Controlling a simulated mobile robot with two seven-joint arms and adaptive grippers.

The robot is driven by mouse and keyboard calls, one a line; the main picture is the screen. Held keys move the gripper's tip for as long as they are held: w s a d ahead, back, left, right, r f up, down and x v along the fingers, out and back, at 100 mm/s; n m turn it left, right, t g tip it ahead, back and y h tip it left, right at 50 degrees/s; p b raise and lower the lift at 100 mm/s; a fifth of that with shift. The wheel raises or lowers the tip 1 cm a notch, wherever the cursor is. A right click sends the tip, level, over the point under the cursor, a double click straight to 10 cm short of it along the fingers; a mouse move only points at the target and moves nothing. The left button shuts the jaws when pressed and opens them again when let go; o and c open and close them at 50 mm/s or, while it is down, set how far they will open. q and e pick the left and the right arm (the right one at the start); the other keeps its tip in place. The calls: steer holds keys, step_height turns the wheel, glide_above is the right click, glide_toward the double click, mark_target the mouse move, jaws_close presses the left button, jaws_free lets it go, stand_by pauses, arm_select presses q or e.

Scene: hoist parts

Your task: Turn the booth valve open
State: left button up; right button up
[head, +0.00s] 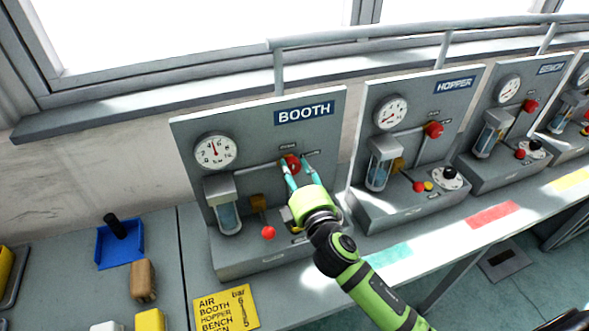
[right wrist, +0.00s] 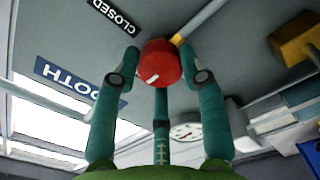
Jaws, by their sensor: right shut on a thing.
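The booth valve is a red knob (head: 291,161) on the grey panel under the blue BOOTH sign (head: 304,113). My right gripper (head: 293,167) reaches it from the front, its teal fingers shut on the knob. In the right wrist view the red knob (right wrist: 160,63) sits between the fingertips, with a short white mark on its face. A CLOSED label (right wrist: 115,14) shows beside it there. The booth gauge (head: 215,151) is at the panel's upper left. My left gripper is not in view.
A red ball-topped lever (head: 268,232) and a filter bowl (head: 228,216) stand near my gripper. The HOPPER panel (head: 455,84) and further panels stand to the right. A blue tray (head: 119,243), a brown block (head: 142,280) and a yellow card (head: 224,309) lie at left.

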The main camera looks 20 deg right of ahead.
steer(key=shift+f+n, duration=0.1)
steer(key=shift+n, duration=0.3)
steer(key=o, duration=1.1)
steer(key=shift+d, duration=0.1)
steer(key=shift+o, duration=0.2)
steer(key=s, duration=1.2)
steer(key=shift+d, duration=0.2)
